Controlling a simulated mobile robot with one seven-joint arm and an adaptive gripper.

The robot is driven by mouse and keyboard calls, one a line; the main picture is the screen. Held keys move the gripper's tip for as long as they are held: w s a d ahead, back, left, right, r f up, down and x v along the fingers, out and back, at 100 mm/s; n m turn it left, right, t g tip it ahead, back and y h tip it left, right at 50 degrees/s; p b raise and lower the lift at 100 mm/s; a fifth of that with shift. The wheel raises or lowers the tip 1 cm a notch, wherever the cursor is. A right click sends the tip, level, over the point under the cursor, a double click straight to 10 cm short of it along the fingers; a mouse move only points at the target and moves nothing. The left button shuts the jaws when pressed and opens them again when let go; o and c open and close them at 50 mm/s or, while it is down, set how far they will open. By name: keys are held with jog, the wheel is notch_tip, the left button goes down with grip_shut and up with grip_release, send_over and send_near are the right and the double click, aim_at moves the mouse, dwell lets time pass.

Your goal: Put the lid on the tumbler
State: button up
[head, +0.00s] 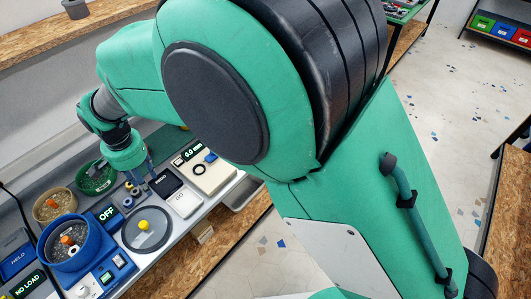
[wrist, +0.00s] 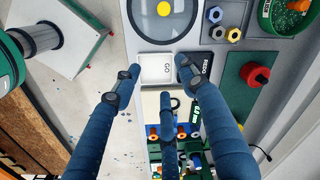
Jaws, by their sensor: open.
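The lid, a grey disc with a dark rim and a yellow knob (head: 145,226), lies flat on the bench in the head view. In the wrist view the lid (wrist: 163,33) shows at the top edge, partly cut off. The tumbler, a blue round bowl (head: 84,257) with an orange post inside, stands left of the lid, its top uncovered. In the wrist view my gripper's three blue fingers (wrist: 160,84) are spread and empty, over the GO and REDO pads.
A display reading OFF (head: 106,214) stands between tumbler and lid. A green bowl (head: 96,180) and a tan bowl (head: 50,203) stand behind. Several hex nuts (wrist: 233,34) lie beside the lid. A gauge reading 0.0 mm (head: 213,177) sits to the right.

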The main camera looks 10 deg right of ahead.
jog(key=w+d+r+t, duration=0.1)
jog(key=d+r, duration=0.8)
jog(key=d, duration=0.5)
jog(key=w+d+r+t, duration=0.1)
jog(key=d+r, duration=0.7)
jog(key=d, duration=0.6)
jog(key=s+d+r+t, duration=0.1)
jog(key=s+d+r, duration=0.1)
jog(key=s+d, duration=0.7)
jog(key=s+d+r+t, duration=0.1)
jog(key=s+d+t, duration=0.1)
jog(key=s+d, duration=0.7)
jog(key=d, duration=0.7)
jog(key=shift+r+n, duration=0.3)
jog(key=shift+r, duration=0.05)
jog(key=shift+o, duration=0.4)
jog(key=shift+a+r, duration=0.1)
